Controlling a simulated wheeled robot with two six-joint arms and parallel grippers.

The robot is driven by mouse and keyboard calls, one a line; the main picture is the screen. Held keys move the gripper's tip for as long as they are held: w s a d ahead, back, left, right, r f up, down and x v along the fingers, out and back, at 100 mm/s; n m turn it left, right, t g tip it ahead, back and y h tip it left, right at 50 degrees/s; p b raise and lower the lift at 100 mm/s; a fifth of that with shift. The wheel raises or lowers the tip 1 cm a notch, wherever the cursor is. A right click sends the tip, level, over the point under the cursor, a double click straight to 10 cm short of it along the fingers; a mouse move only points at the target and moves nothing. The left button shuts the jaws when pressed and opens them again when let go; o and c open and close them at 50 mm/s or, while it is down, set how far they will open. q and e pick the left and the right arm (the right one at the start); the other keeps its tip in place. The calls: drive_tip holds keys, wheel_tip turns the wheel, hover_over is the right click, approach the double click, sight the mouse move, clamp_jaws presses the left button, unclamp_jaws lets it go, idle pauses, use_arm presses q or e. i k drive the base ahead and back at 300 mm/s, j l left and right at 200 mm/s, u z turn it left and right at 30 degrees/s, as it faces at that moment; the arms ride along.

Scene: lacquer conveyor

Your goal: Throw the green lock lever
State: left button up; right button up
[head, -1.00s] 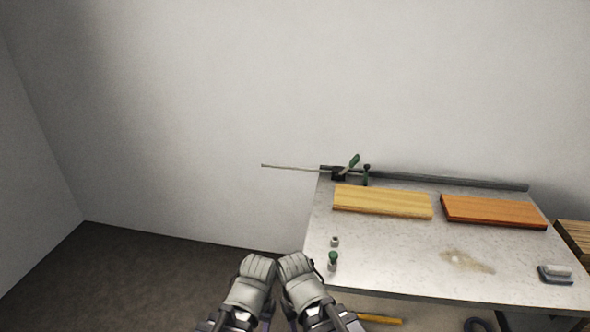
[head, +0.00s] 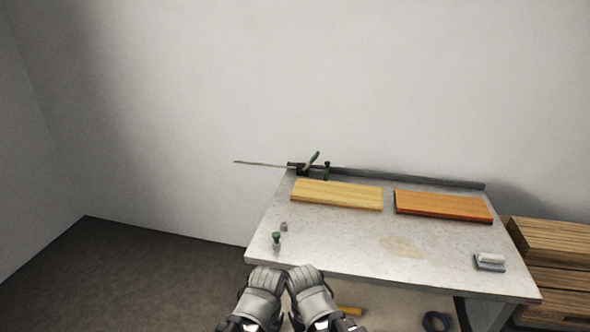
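A thin metal rod (head: 262,164) runs out from the fixture to the left, past the table edge. My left gripper (head: 267,277) and my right gripper (head: 304,276) are side by side at the table's front left edge, well short of the lever. Both are seen from behind, and their fingertips do not show clearly.
A pale yellow board (head: 337,194) and an orange-brown board (head: 443,206) lie on the table (head: 340,245). A small green-topped item (head: 276,241) and a small grey piece (head: 284,226) stand at the front left. A grey block (head: 490,262) sits front right. Stacked wood (head: 560,250) stands at right.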

sight(301, 171)
drive_tip(key=i+j, duration=0.25)
drive_tip(key=i+j+z, duration=0.1)
drive_tip(key=i+j, duration=0.15)
drive_tip(key=j, duration=0.2)
drive_tip(key=z, duration=1.35)
